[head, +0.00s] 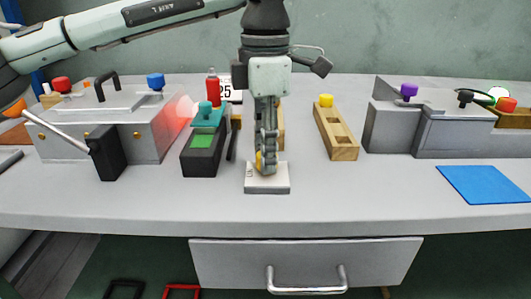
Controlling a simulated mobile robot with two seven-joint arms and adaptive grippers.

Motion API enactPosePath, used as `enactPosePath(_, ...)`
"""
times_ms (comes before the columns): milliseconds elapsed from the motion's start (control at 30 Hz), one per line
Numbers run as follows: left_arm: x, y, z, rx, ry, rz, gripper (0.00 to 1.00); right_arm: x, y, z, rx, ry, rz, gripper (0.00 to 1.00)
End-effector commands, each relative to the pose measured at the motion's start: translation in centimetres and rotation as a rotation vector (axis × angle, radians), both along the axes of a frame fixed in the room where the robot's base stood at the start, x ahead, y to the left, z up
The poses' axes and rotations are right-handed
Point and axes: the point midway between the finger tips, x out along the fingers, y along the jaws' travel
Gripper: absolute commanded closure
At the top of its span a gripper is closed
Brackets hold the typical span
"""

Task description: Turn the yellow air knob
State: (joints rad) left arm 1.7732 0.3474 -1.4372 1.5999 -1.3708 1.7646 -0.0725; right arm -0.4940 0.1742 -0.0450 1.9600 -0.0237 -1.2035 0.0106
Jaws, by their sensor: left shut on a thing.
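The yellow air knob (259,162) sits on a small white block (267,187) near the middle of the table. Only a sliver of the knob shows; the fingers hide the rest. My left gripper (266,165) points straight down over the block, its fingers closed around the knob. How far the knob is turned cannot be told. My right gripper is not in view.
A teal-topped press (205,140) stands just left of the block. A wooden holder (337,135) with a yellow-topped piece is to the right. A large grey press (120,125) is at left, grey blocks (450,130) at right. A blue mat (484,184) lies front right. The front table strip is clear.

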Motion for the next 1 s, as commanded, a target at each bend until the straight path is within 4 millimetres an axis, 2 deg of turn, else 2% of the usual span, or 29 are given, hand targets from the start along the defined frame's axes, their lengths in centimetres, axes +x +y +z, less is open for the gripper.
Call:
enactPosePath(600,0.2,0.0,0.0,0.000,0.001,-0.560,0.99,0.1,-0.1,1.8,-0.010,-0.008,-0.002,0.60)
enactPosePath(1000,0.3,0.0,0.0,0.000,-0.001,-0.773,0.99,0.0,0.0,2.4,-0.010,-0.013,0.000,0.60)
